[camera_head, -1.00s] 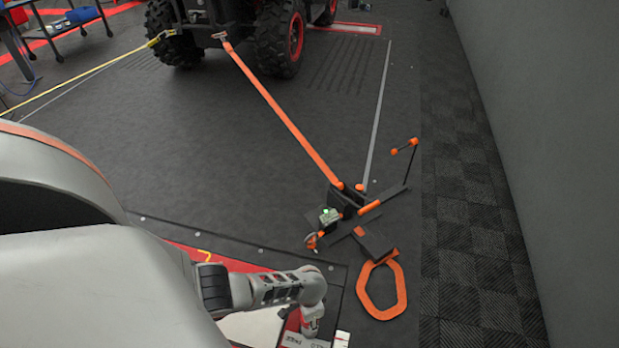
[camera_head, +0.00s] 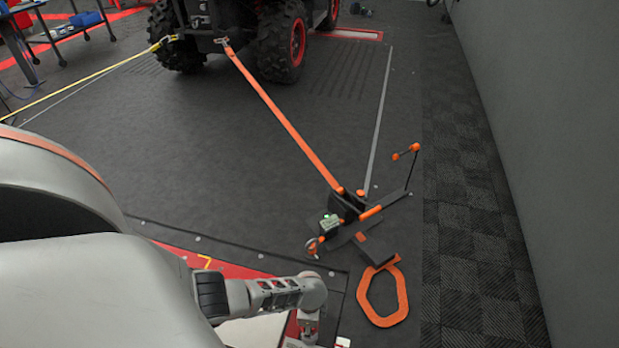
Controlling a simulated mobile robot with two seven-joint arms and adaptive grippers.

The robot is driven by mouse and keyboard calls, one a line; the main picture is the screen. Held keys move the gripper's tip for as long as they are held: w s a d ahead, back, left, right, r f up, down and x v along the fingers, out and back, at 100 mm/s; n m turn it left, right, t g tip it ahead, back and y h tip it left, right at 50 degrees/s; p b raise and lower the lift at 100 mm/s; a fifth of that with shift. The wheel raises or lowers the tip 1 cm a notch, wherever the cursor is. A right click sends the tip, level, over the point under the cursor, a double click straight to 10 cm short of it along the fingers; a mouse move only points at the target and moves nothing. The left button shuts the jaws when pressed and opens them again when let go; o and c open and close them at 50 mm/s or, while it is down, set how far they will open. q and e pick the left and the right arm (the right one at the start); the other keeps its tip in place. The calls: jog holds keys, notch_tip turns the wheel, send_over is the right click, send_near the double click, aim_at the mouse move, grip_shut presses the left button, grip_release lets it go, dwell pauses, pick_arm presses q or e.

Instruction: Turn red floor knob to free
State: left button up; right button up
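I cannot clearly make out a red floor knob. A small orange-red knob (camera_head: 361,194) shows at the near end of the grey floor strip, beside the winch; I cannot tell whether it is the task's knob. The black floor winch (camera_head: 372,247) has orange parts, a small box with a green light (camera_head: 330,222) and a crank with an orange handle (camera_head: 406,152). One of my arms reaches in low at the left of centre, and its joint bends down toward the bottom edge. Neither gripper's fingers can be seen.
An orange strap (camera_head: 285,125) runs taut from the winch to a vehicle (camera_head: 283,40) with black tyres. A yellow strap (camera_head: 90,76) runs left from it. An orange ring (camera_head: 401,290) lies beside the winch. A grey wall (camera_head: 560,130) bounds the right. The middle floor is clear.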

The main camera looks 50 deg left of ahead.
pick_arm(q)
jog(key=shift+s, duration=0.15)
jog(key=o, duration=1.1)
jog(key=shift+o, duration=0.2)
jog(key=shift+r, duration=0.25)
notch_tip(320, 180, up, 12)
jog(key=shift+f, duration=0.25)
